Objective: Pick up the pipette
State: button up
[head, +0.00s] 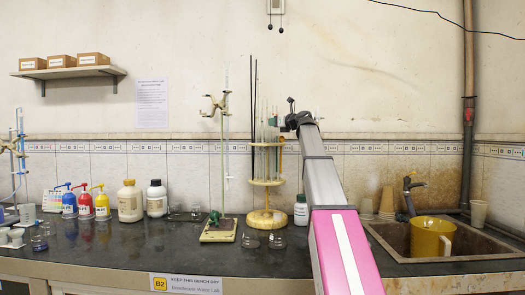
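Several thin, upright pipettes (263,108) stand in a round two-tier wooden rack (267,217) on the bench, left of my arm. Their upper parts rise above the top tier. My gripper (276,121) is at the end of my extended arm, beside the upper part of the pipettes, above the rack's top tier. It is small and dark here, and I cannot tell whether its fingers are open, shut or touching a pipette. My arm hides the area to the right of the rack.
A burette stand (219,228) is close left of the rack. Small glass dishes (277,240) lie in front of it. A white bottle (301,210) stands between rack and arm. Coloured wash bottles (85,203) are left. A sink with a yellow jug (432,237) is right.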

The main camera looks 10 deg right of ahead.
jog(key=x, duration=0.8)
jog(key=shift+w, duration=0.25)
grip_shut()
